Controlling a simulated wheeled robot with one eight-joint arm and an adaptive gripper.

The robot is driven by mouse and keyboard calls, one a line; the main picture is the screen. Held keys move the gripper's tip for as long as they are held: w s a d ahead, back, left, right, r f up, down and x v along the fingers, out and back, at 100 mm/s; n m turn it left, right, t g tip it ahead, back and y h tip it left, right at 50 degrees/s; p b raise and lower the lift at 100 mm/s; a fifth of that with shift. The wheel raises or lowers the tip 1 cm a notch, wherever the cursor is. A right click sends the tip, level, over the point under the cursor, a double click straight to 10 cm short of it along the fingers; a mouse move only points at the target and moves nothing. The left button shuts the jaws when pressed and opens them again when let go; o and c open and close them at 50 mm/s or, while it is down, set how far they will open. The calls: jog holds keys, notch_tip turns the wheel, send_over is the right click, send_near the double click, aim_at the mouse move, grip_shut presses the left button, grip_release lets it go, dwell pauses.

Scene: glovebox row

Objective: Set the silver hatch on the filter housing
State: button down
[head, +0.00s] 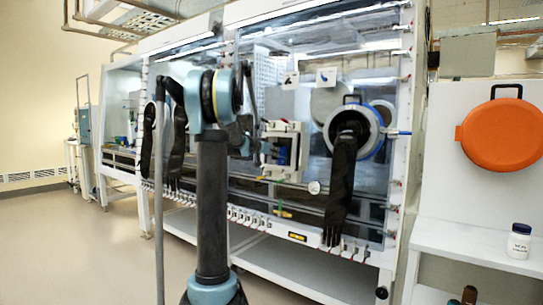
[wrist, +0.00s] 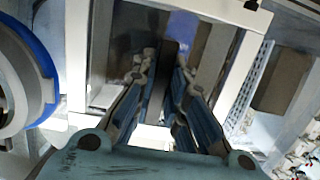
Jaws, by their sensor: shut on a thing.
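A white squarish frame, which looks like the filter housing (head: 268,152), is on the glovebox front left of the round glove port. In the wrist view the white frame (wrist: 77,45) stands straight ahead of my gripper (wrist: 165,75). A smooth grey panel, apparently the silver hatch (wrist: 117,45), shows inside the frame. My gripper's fingers are close together around a dark narrow part between them, likely the hatch's handle. I cannot tell whether the panel touches the frame. In the head view my own arm hides part of the gripper.
A round port with a blue ring (wrist: 46,75) is close on the left in the wrist view. In the head view a black glove (head: 342,190) hangs from it. An orange round cover (head: 500,135) and a white jar (head: 519,242) are at the right. The floor at left is clear.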

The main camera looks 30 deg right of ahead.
jog(key=shift+x, duration=1.35)
dwell(1.8)
jog(key=c, duration=1.5)
grip_release()
jog(key=shift+r, duration=0.2)
jog(key=shift+a, duration=0.1)
jog(key=shift+f+v, duration=0.2)
jog(key=shift+v, duration=1.05)
jog(key=shift+f+v, duration=0.15)
jog(key=shift+v, duration=1.1)
jog(key=shift+f+v, duration=0.2)
jog(key=shift+v, duration=1.05)
jog(key=shift+s+a, duration=0.1)
jog(key=shift+a, duration=0.1)
jog(key=v, duration=1.2)
